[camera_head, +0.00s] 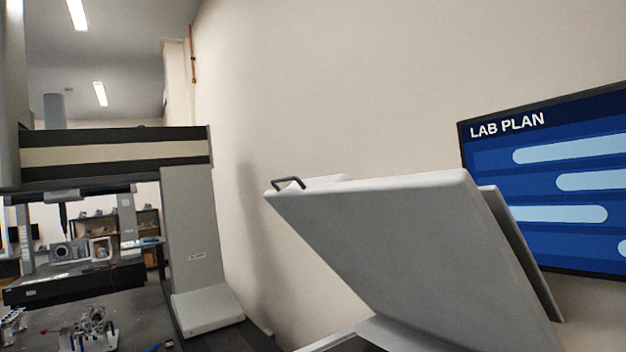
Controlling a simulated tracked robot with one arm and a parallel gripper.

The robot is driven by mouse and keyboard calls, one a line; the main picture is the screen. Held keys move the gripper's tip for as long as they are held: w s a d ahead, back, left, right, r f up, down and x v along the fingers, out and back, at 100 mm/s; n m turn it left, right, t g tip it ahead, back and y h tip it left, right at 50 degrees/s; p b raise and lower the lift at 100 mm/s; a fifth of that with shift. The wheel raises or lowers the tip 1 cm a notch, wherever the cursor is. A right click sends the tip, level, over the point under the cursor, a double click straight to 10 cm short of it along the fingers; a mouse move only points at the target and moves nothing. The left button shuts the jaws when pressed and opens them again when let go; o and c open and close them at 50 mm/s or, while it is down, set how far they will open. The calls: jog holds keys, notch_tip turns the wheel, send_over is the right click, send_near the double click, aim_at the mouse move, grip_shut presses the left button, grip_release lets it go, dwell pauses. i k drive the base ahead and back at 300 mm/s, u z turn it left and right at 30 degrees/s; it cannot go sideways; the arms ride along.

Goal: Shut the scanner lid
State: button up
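The scanner lid (410,240) is a thick light-grey panel at the lower right. It is raised and tilted, with its free edge up toward the left. A small dark handle (288,183) sits at its upper left corner. Part of the scanner body (345,338) shows below the lid at the bottom edge; the rest of it is cut off or hidden by the lid. My gripper is not in this view.
A gantry measuring machine (195,240) with a dark table stands at the left, small metal parts (92,330) on it. A wall screen reading LAB PLAN (560,180) hangs behind the lid at the right. The space left of the handle, before the bare wall, looks clear.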

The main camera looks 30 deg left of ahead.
aim_at(440, 256)
jog(key=u, duration=0.4)
jog(key=i, duration=1.05)
jog(key=u, duration=0.6)
